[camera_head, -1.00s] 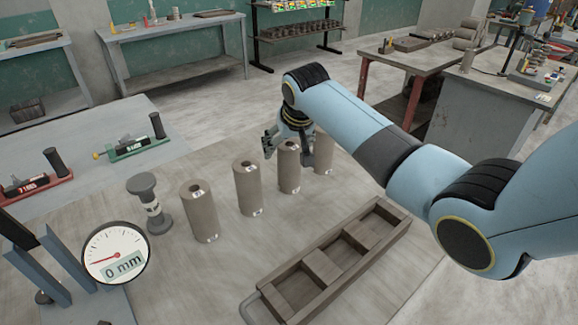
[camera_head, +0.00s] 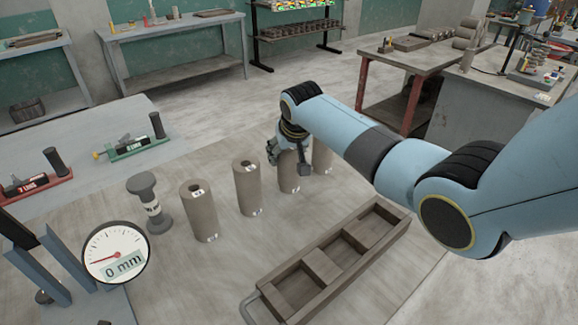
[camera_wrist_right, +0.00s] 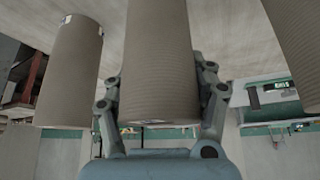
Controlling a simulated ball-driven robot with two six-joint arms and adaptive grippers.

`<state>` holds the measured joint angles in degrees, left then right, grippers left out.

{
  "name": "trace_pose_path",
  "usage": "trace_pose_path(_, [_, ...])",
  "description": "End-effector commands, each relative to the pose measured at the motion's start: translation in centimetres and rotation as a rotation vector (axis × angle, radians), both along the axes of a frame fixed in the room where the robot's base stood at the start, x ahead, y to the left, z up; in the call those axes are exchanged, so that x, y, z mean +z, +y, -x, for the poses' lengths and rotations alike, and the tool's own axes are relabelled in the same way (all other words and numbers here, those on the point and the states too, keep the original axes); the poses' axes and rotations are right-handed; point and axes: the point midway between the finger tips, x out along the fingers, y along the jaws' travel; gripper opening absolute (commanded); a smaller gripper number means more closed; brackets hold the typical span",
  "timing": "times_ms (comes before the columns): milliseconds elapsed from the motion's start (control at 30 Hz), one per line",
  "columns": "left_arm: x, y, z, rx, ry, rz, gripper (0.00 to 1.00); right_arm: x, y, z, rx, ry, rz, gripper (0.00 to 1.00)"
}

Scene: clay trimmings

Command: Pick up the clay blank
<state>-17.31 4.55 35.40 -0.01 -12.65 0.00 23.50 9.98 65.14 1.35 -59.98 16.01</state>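Several upright brown clay blanks stand in a row on the table: a near-left one (camera_head: 200,215), a second (camera_head: 247,190), a third (camera_head: 288,180) and a far-right one (camera_head: 322,157). My right gripper (camera_head: 287,165) is at the third blank and partly covers it. In the right wrist view, my gripper's fingers (camera_wrist_right: 160,92) stand spread on either side of the middle blank (camera_wrist_right: 158,60). Whether they touch it is not clear. Other blanks flank it at left (camera_wrist_right: 68,70) and right (camera_wrist_right: 297,40). My left gripper is out of view.
An empty wooden tray (camera_head: 318,262) with compartments lies in front of the row. A grey spool-shaped gauge (camera_head: 150,205) stands left of the blanks, near a dial reading 0 mm (camera_head: 115,252). Red (camera_head: 38,182) and green (camera_head: 130,148) tools lie further left.

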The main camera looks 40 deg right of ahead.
Motion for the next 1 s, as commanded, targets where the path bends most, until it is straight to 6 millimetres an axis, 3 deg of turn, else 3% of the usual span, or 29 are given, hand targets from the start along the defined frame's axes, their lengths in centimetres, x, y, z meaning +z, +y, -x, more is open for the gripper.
trace_pose_path(33, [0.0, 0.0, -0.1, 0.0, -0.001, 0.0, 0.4, 0.0, -0.1, 0.0, 0.0, 0.001, 0.002, 0.27])
trace_pose_path(233, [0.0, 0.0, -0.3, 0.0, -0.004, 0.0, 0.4, 0.0, -0.1, 0.0, 0.001, 0.001, 0.003, 0.0])
trace_pose_path(667, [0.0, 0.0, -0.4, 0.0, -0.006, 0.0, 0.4, 1.0, -0.1, -0.2, 0.0, -0.005, 0.003, 0.0])
trace_pose_path(867, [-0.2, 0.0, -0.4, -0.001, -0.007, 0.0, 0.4, 3.9, -0.2, -0.2, 0.0, -0.008, 0.004, 0.0])
trace_pose_path(1000, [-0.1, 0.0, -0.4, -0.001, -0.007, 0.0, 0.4, 5.6, -1.5, 2.1, 0.0, -0.003, 0.007, 0.0])
